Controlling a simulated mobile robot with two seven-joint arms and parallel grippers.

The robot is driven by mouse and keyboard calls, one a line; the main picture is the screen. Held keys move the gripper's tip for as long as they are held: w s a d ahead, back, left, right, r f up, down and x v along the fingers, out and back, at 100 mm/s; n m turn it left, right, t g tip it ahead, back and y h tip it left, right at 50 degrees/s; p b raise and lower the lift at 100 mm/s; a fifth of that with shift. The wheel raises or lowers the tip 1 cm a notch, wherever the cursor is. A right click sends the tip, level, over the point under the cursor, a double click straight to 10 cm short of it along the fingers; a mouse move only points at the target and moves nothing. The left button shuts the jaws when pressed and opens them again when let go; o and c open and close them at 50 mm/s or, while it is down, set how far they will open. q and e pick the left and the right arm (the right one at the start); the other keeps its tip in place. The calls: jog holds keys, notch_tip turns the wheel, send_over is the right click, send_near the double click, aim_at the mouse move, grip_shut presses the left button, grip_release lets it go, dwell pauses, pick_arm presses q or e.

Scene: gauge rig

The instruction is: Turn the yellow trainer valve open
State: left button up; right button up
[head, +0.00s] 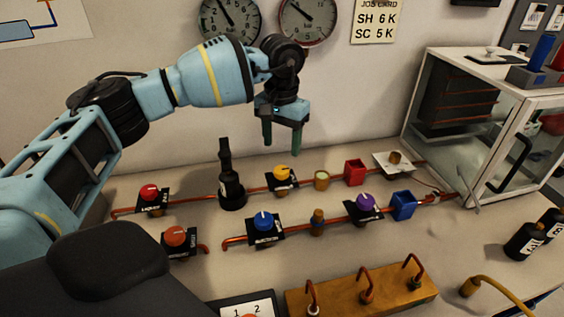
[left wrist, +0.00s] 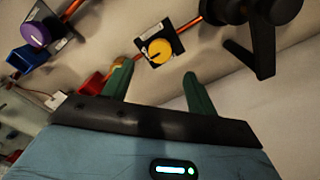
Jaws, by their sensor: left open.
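The yellow valve (head: 282,173) has a round knob on a dark labelled plate, on the rear copper pipe. In the left wrist view the yellow valve (left wrist: 159,51) lies just beyond the fingers, about between their tips. My left gripper (head: 282,147) points down above and slightly behind the valve, apart from it. Its two green fingers are spread and empty, and they also show in the left wrist view (left wrist: 158,72). The text on the valve's label is too small to read. My right gripper is not in view.
A black upright fitting (head: 231,186) stands left of the yellow valve; a red cube-shaped box (head: 355,172) is to its right. A blue valve (head: 264,222), purple valve (head: 365,203) and red valve (head: 149,192) are nearby. A glass-fronted cabinet (head: 480,120) stands at right.

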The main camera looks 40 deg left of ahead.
aim_at(281, 170)
pick_arm(q)
jog(key=shift+f, duration=3.9)
jog(key=shift+c, duration=0.4)
jog(key=c, duration=0.9)
